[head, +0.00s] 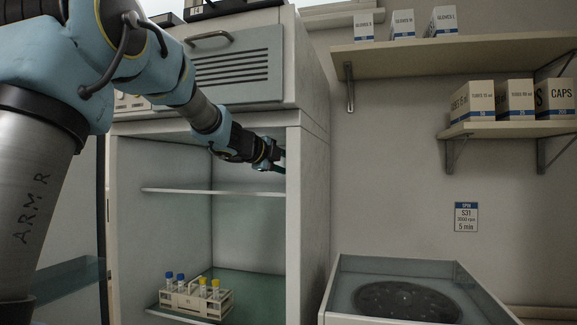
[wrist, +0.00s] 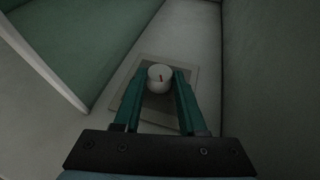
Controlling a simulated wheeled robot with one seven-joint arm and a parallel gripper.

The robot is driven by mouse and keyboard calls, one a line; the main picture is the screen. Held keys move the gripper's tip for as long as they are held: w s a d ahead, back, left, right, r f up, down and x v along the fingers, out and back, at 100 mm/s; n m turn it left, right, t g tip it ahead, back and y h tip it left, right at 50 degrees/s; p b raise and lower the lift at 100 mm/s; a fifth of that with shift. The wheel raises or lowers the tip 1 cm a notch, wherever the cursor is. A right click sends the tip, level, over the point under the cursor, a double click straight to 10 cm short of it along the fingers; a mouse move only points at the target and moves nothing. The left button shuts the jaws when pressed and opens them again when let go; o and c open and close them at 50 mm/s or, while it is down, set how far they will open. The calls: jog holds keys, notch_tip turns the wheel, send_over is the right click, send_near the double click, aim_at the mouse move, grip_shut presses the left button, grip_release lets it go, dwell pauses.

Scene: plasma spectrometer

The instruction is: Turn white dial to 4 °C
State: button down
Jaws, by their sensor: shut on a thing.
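The dial is hidden in the head view. No temperature marks can be read.
A glass shelf (head: 215,192) lies below my gripper. A rack (head: 197,301) with blue- and yellow-capped tubes stands on the lower shelf. A vented panel with a handle (head: 211,40) is above the opening. A centrifuge (head: 405,300) stands to the right.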

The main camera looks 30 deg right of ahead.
jog(key=shift+c, duration=2.3)
grip_release()
jog(key=b+v, duration=0.2)
jog(key=v, duration=0.5)
jog(key=shift+s+a, duration=0.15)
jog(key=shift+a, duration=0.1)
